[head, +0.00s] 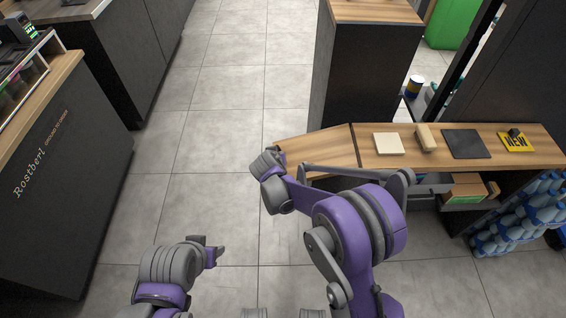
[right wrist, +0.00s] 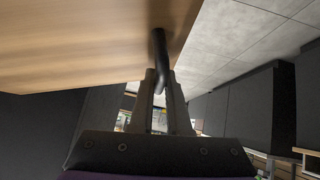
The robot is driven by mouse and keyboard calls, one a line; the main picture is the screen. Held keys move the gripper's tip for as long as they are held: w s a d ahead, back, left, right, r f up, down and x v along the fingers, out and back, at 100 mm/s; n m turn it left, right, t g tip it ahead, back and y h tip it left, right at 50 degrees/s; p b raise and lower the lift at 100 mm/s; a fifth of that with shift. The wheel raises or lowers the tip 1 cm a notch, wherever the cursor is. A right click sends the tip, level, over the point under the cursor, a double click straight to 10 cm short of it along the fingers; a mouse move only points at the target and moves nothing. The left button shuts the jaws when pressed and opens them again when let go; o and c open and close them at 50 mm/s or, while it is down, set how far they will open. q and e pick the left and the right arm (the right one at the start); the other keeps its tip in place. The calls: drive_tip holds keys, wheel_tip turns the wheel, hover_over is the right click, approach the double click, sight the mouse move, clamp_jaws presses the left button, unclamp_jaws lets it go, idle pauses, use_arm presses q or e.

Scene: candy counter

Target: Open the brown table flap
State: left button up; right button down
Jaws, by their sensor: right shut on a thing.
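The brown table flap (head: 318,145) is a wooden panel at the left end of the wooden counter, past a dark seam. It appears slightly angled relative to the counter top. In the right wrist view the flap's wooden face (right wrist: 90,40) fills the upper left, with a black handle (right wrist: 159,50) at its edge. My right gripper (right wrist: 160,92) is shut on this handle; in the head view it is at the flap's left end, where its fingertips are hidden. My left gripper (head: 214,250) is over the floor at lower left, away from the flap; its jaw opening is unclear.
The counter (head: 468,160) bears a cream block (head: 388,144), a wooden item (head: 426,138), a dark mat (head: 462,143) and a yellow "NEW" sign (head: 517,143). Blue bottles (head: 515,215) stand at right. A dark counter (head: 65,170) is at left. The tiled floor (head: 215,130) between is clear.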

wheel_tip(320, 180, up, 9)
drive_tip(key=m+y+p, duration=0.1)
drive_tip(key=y+p, duration=0.1)
drive_tip(key=shift+d+f+p, duration=0.1)
drive_tip(key=shift+f+p, duration=0.1)
drive_tip(key=shift+p, duration=0.15)
drive_tip(key=shift+w+d+r, duration=0.1)
drive_tip(key=shift+r, duration=0.4)
drive_tip(key=c, duration=0.9)
unclamp_jaws()
drive_tip(key=v, duration=1.1)
drive_tip(key=shift+d+p, duration=0.15)
drive_tip(key=shift+p, duration=0.15)
drive_tip(key=shift+d, duration=0.1)
